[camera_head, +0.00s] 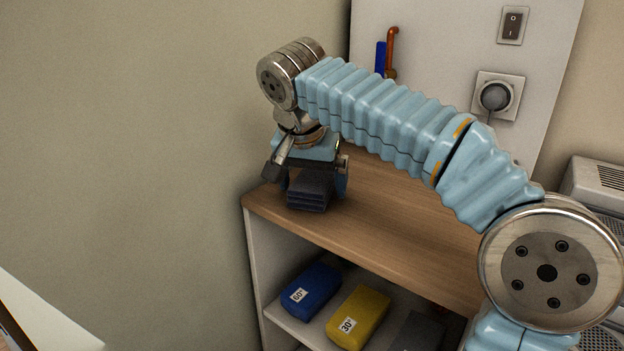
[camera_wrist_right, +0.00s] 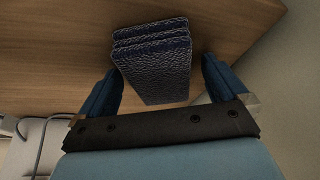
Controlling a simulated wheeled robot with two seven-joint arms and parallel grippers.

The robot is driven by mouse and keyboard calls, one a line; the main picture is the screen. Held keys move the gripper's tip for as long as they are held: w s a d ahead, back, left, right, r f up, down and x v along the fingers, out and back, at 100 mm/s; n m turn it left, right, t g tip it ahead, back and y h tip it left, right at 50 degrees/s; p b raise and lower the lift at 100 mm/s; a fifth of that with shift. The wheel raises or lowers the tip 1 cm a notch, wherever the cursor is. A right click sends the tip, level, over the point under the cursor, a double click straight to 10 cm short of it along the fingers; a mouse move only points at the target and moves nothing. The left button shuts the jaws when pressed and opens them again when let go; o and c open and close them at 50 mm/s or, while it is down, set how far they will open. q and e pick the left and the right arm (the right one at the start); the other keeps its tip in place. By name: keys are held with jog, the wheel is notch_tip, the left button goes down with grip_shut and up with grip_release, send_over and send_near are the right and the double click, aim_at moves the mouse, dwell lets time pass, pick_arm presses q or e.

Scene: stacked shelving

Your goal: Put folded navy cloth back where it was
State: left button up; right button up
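The folded navy cloth (camera_head: 308,190) is a small dark stack of layers at the left end of the wooden shelf top (camera_head: 400,228). It appears to rest on the wood. In the right wrist view the cloth (camera_wrist_right: 155,65) lies between the two blue fingers. My right gripper (camera_head: 311,182) points down over the cloth with one finger on each side. The right wrist view shows the gripper (camera_wrist_right: 160,85) open, with a clear gap between the cloth and the right-hand finger; the left-hand finger is close to the cloth. My left gripper is not in view.
Below the top, a shelf holds a blue block (camera_head: 311,291), a yellow block (camera_head: 357,316) and a grey item (camera_head: 418,333). A white panel with a switch (camera_head: 513,25) and a socket (camera_head: 496,96) stands behind. The wall is close on the left.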

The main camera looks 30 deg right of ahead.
jog(key=shift+r, duration=0.1)
jog(key=v, duration=1.2)
